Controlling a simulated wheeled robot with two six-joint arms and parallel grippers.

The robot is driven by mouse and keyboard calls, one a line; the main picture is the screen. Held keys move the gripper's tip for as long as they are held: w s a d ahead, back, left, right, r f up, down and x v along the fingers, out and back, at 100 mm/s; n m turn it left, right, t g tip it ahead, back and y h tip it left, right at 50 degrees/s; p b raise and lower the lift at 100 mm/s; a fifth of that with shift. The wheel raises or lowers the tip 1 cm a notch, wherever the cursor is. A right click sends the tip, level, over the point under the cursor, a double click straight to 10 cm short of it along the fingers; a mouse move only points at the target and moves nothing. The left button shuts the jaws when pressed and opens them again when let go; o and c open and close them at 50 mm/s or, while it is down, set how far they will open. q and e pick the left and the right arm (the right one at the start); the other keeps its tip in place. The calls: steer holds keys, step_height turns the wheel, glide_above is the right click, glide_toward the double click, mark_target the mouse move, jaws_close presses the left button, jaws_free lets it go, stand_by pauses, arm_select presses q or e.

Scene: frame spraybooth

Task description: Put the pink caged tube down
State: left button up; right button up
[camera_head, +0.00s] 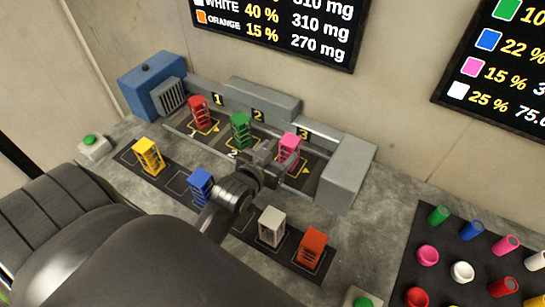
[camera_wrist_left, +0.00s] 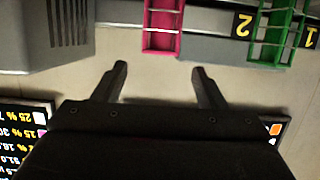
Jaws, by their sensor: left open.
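The pink caged tube (camera_head: 289,147) stands upright in the booth bay by the number 3. It also shows in the left wrist view (camera_wrist_left: 163,28), just beyond the fingertips and roughly in line with the gap between them. My left gripper (camera_head: 268,163) is in front of the tube in the head view and hides its lower part. In the left wrist view my left gripper (camera_wrist_left: 159,70) is open, with nothing between its fingers. Whether the tube's base rests fully on the bay floor is hidden. My right gripper is not in view.
A red caged tube (camera_head: 199,112) and a green one (camera_head: 240,131) stand in bays 1 and 2. Yellow (camera_head: 148,155), blue (camera_head: 200,188), white (camera_head: 271,227) and orange (camera_head: 311,249) ones stand in the front row. A grey block (camera_head: 345,173) bounds the right end.

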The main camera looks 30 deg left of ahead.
arm_select(q)
steer(key=shift+v, duration=1.1)
